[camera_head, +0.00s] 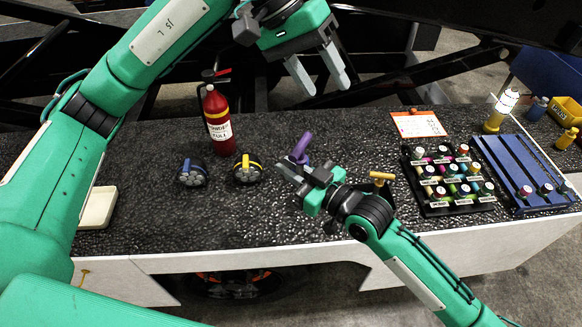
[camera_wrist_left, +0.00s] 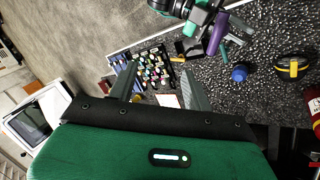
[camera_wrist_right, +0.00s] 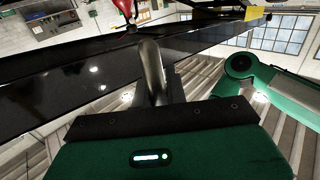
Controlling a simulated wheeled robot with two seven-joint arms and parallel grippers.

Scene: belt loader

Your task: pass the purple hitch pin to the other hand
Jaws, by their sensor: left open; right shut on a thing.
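The purple hitch pin (camera_head: 301,147) sticks up from the jaws of my right gripper (camera_head: 303,172), which is shut on it above the dark worktop. The pin also shows in the left wrist view (camera_wrist_left: 218,34), near the top, beyond my left fingers. My left gripper (camera_head: 326,84) is open and empty, above and slightly right of the pin in the head view, clear of it. Its two fingers (camera_wrist_left: 158,82) show spread in the left wrist view. In the right wrist view, I cannot clearly make out the pin's purple.
On the dark worktop (camera_head: 270,220) stand a red extinguisher (camera_head: 218,122), a blue-strapped item (camera_head: 192,174) and a yellow-strapped item (camera_head: 247,170). A yellow T-handle (camera_head: 381,177) is close to my right wrist. A black rack of bottles (camera_head: 430,209) and a blue rack (camera_head: 508,160) stand right.

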